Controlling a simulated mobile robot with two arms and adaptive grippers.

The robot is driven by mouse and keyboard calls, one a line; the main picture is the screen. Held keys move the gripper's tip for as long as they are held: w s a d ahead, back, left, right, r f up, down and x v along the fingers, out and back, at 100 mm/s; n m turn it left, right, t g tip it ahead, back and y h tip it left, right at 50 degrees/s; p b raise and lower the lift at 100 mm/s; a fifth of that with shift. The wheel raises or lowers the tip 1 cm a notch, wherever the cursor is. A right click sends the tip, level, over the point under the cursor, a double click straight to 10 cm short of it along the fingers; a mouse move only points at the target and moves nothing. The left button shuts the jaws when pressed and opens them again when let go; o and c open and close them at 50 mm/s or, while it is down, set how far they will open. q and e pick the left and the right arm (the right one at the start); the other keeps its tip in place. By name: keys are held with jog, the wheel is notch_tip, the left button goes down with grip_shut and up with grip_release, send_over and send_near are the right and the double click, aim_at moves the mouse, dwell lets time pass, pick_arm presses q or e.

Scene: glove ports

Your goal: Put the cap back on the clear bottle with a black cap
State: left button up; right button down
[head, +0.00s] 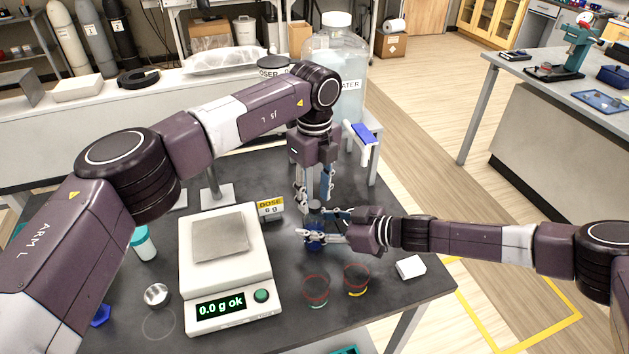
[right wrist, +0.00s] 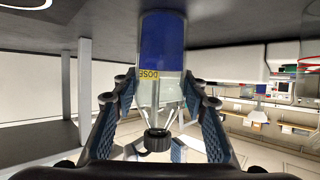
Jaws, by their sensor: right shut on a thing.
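In the head view the cap (head: 315,205) is small and partly hidden. My left gripper (head: 315,203) points down from above, its fingers apart on either side of the cap.
Two glasses (head: 316,291) (head: 356,279) and a white block (head: 410,267) are in front and right. A large water jug (head: 345,100) stands behind.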

pick_arm(q)
jog(key=shift+f, duration=0.75)
jog(key=shift+c, duration=0.4)
grip_shut()
jog(key=m, duration=2)
jog(key=shift+m, duration=0.3)
jog(key=m, duration=0.7)
jog(key=shift+o, duration=0.7)
grip_release()
